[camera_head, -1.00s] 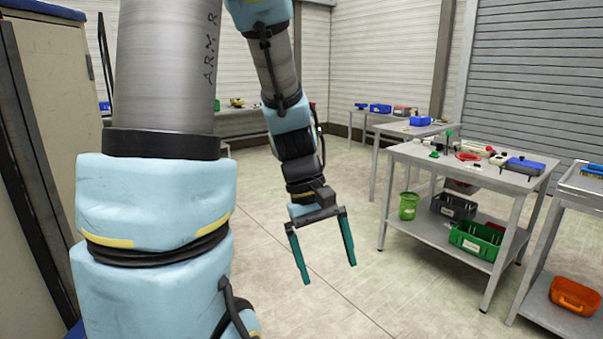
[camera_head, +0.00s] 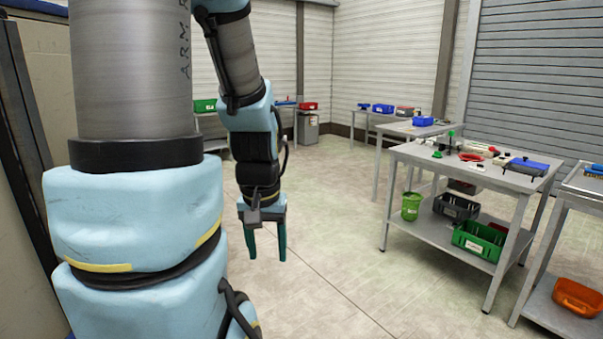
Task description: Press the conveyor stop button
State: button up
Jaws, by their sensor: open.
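My gripper (camera_head: 264,243) hangs over the open floor left of centre, its two green fingers pointing down. It is open and empty, apart from every table. I cannot make out a conveyor or a stop button for certain in this view. My arm covers much of the left side and hides what stands behind it.
A grey workbench (camera_head: 408,148) at right bears small tools, with green (camera_head: 480,241) and dark (camera_head: 456,207) bins and a green bucket (camera_head: 411,206) below. The middle floor is clear.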

grip_shut()
dwell(1.2)
